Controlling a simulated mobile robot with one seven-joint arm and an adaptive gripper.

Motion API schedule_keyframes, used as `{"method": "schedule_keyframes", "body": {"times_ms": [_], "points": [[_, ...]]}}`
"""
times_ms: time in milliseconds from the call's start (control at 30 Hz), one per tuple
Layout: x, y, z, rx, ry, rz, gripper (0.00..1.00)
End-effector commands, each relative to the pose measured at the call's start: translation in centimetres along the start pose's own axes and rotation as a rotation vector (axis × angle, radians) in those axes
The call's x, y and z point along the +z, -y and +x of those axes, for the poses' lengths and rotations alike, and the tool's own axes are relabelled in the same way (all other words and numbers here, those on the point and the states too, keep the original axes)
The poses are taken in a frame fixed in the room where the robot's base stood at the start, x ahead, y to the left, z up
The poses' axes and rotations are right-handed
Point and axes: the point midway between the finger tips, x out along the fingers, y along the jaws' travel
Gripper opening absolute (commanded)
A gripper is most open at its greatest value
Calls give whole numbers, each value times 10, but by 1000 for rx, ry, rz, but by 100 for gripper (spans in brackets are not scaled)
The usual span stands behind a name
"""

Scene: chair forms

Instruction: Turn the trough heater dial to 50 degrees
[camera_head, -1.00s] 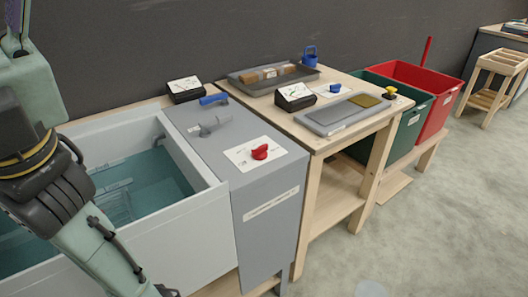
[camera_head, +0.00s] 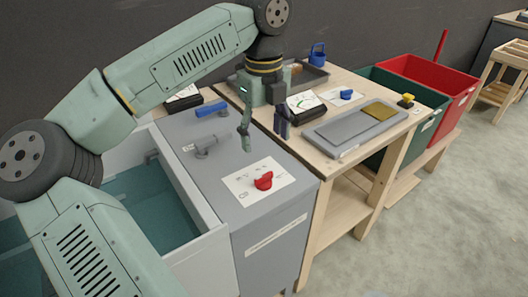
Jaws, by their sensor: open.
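A red dial (camera_head: 263,181) sits on a white marked plate (camera_head: 245,190) on top of the grey heater cabinet (camera_head: 285,215), beside the water trough (camera_head: 150,205). The marks on the plate are too small to read. My gripper (camera_head: 264,140) points down above the back right part of the cabinet top, behind the dial and apart from it. Its two fingers are spread and nothing is between them. My arm reaches across the left and top of the view and hides part of the trough.
A grey lever (camera_head: 205,146) and a blue handle (camera_head: 212,109) stand on the cabinet behind the dial. A wooden table (camera_head: 345,172) to the right bears a black gauge box (camera_head: 305,108), a grey tray (camera_head: 342,138) and a blue knob (camera_head: 346,94). Green and red bins (camera_head: 432,72) stand farther right.

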Motion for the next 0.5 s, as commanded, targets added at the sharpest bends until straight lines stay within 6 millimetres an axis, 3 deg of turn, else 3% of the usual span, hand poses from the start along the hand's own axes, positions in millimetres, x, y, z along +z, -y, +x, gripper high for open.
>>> {"method": "schedule_keyframes", "body": {"times_ms": [167, 500], "points": [[2, -3, 13, 12, 0, -9, 63], [0, -2, 75, 8, -3, -6, 63]]}}
